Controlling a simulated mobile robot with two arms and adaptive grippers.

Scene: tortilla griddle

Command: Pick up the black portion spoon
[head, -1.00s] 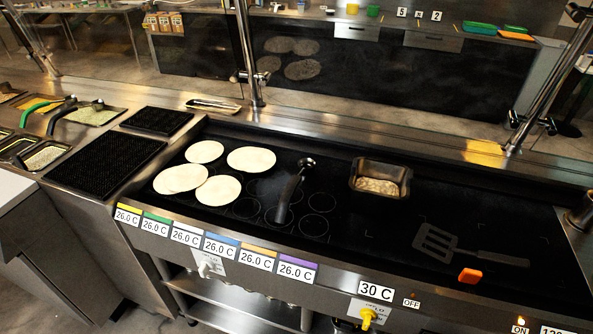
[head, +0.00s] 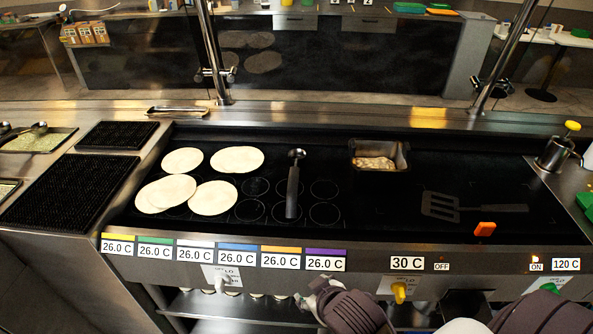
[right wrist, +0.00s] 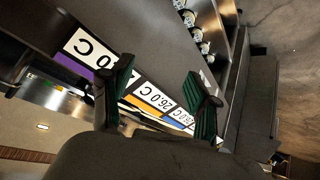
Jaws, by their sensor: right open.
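The black portion spoon (head: 292,192) lies on the dark griddle (head: 345,215), its metal bowl pointing to the back and its black handle to the front. My right gripper (head: 312,292) is at the bottom of the head view, in front of the griddle's front panel, below and apart from the spoon. In the right wrist view my right gripper (right wrist: 166,82) has its two green-padded fingers spread with nothing between them; temperature labels show behind them. The spoon is not visible in that view. My left gripper is not in view.
Several tortillas (head: 213,198) lie left of the spoon. A metal pan (head: 405,150) with food stands to its right, and a slotted spatula (head: 440,207) lies farther right. Black grates (head: 75,190) and food trays are on the left.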

